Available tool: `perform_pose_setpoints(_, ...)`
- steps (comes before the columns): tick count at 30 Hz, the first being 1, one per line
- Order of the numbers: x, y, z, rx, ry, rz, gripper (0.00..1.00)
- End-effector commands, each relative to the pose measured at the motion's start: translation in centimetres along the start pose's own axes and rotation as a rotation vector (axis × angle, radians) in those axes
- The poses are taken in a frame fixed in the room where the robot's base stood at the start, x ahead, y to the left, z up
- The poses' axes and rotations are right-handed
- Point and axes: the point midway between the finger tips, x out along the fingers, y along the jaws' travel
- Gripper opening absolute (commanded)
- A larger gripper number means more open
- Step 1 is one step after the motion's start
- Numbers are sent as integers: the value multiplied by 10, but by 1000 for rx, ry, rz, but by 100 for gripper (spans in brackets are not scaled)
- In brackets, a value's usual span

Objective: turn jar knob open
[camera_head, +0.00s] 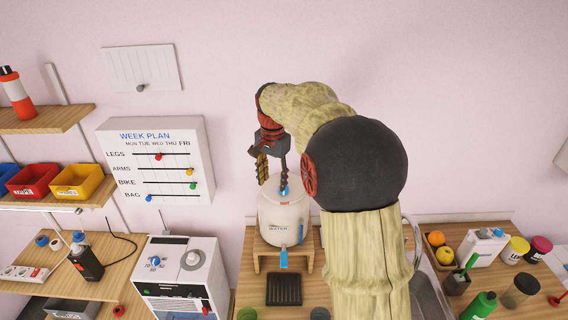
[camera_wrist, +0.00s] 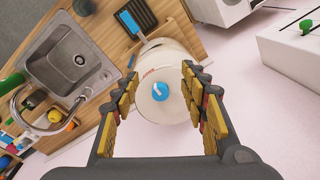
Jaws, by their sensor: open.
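The jar is a white water dispenser (camera_head: 283,218) on a small wooden stand against the wall; it also shows from above in the wrist view (camera_wrist: 174,61). A blue knob (camera_head: 284,191) sits on top of its lid and shows with a pale pointer mark in the wrist view (camera_wrist: 161,91). A blue tap (camera_head: 284,259) hangs at the front below. My gripper (camera_head: 273,172) is open and empty, pointing down above the lid. In the wrist view the knob lies between the two fingers, apart from both; the exact height gap is hard to tell.
A dark drip grid (camera_head: 284,289) lies before the stand. A white machine (camera_head: 183,278) stands at left, below the week plan board (camera_head: 155,160). A sink (camera_wrist: 72,62) and bottles, jars and fruit are at right. My arm hides part of the counter.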

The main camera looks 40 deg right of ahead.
Motion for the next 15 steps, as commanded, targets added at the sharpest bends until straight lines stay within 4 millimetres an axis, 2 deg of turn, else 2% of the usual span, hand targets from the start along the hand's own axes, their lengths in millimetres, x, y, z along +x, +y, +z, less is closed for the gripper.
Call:
perform_pose_setpoints(1,-11,-3,-17,45,-12,15,44)
perform_pose_setpoints(6,-11,-4,-53,168,-37,47,44)
perform_pose_setpoints(10,-8,-4,-66,217,-46,61,44)
perform_pose_setpoints(15,4,-3,-70,234,-51,67,44)
